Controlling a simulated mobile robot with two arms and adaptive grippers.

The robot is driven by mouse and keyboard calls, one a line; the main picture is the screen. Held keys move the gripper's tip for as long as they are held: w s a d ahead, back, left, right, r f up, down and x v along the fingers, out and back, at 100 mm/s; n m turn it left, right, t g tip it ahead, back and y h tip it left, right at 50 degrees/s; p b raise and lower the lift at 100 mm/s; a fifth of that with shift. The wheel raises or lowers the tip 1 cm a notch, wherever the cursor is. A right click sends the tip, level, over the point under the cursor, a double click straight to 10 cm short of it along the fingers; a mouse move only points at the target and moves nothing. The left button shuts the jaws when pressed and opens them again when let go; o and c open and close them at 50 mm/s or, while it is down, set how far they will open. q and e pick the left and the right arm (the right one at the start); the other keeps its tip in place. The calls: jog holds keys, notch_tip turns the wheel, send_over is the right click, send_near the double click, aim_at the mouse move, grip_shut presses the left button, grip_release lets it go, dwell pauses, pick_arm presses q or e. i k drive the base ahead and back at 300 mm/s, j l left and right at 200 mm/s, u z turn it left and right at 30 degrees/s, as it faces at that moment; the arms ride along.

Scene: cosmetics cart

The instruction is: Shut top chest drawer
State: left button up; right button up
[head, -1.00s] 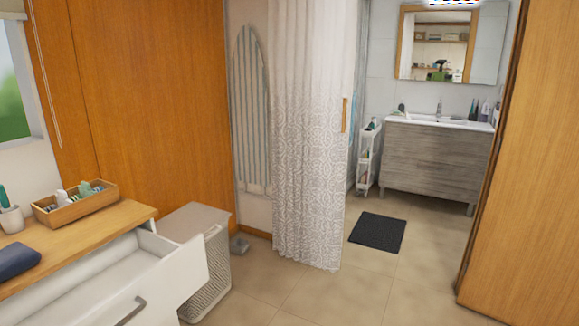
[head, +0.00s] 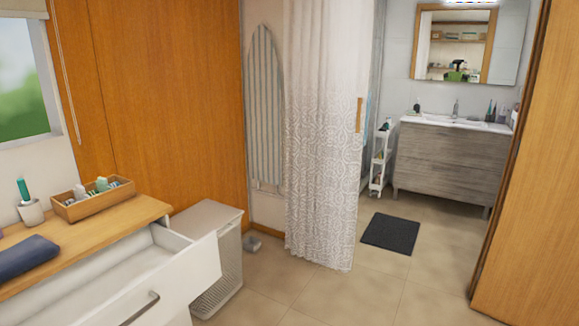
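The chest (head: 150,211) stands at the lower left of the head view, with a light wood top and white front. Its top drawer (head: 196,268) is pulled out, and its inside (head: 125,270) is visible and looks empty where it shows. A grey bar handle (head: 139,308) sits on the drawer front near the bottom edge of the picture. The left part of the drawer is cut off by the frame. Neither of my grippers is in view.
On the chest top are a wooden tray (head: 94,207) of small items, a cup (head: 31,212) and a folded dark blue towel (head: 25,262). A white hamper (head: 228,270) stands beside the chest. Tiled floor (head: 320,297) is free to the right; a patterned curtain (head: 320,200) hangs behind.

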aim_at(147, 276)
jog(key=u, duration=1.3)
